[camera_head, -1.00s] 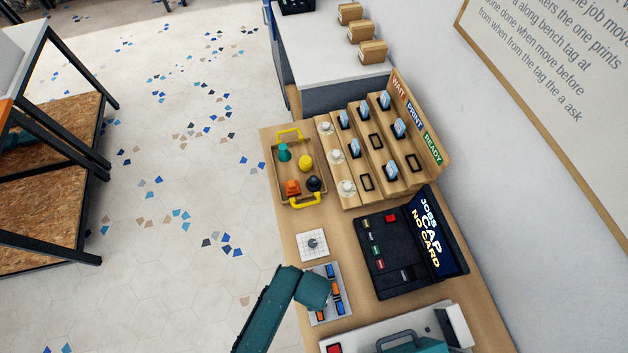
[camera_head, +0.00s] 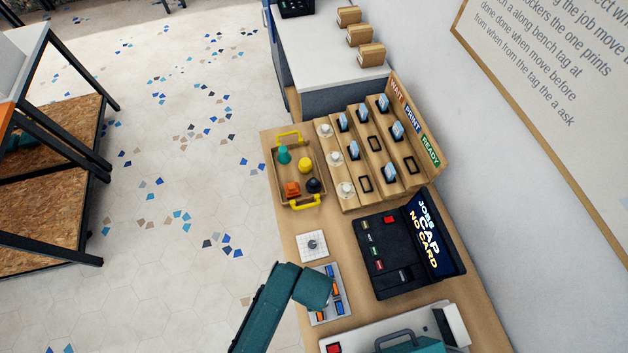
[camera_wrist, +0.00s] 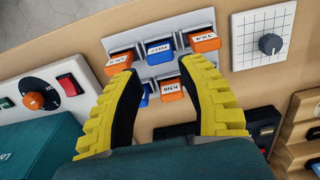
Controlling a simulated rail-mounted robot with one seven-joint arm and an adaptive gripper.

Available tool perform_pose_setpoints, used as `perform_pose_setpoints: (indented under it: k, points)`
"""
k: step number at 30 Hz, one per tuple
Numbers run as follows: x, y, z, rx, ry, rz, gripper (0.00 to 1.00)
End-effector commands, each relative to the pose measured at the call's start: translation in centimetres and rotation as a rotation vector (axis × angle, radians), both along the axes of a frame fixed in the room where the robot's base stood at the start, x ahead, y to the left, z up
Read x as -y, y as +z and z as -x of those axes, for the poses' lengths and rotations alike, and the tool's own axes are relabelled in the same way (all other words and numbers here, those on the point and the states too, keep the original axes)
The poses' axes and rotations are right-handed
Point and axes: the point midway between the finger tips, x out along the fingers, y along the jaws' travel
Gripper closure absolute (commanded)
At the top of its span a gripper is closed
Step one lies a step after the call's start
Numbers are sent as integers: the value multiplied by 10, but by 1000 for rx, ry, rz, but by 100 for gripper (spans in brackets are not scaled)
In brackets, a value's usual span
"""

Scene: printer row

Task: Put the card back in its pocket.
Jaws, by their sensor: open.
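Light-blue cards stand in the stepped wooden rack (camera_head: 350,198) in the head view; one card (camera_head: 389,170) is in the front area. Several black-framed pockets, such as one pocket (camera_head: 365,184), look empty. Which card the task means cannot be told. My gripper (camera_wrist: 160,68) is open in the wrist view, with yellow fingers and black inner pads. Its fingers are over a grey holder (camera_wrist: 182,24) with labelled orange and blue blocks. An orange block (camera_wrist: 171,91) and part of a blue block show between the fingers; contact cannot be told. In the head view my arm hides the gripper.
A black console (camera_head: 385,283) reads "JOBS CAP NO CARD". A wooden tray (camera_head: 292,170) with yellow handles holds coloured pieces. A white knob plate (camera_head: 303,252) lies beside the grey holder (camera_head: 342,318). A grey machine (camera_head: 365,338) stands at the near end. The wall borders the right.

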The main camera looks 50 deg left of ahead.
Motion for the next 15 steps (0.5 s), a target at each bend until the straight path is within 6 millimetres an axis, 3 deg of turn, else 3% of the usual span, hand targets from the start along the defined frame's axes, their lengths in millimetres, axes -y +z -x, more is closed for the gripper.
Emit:
perform_pose_setpoints:
  k: [1,6,15]
  points:
    - [0,16,-1,3,0,-2,60]
    - [0,46,0,1,0,-1,60]
    - [0,55,0,-1,0,1,60]
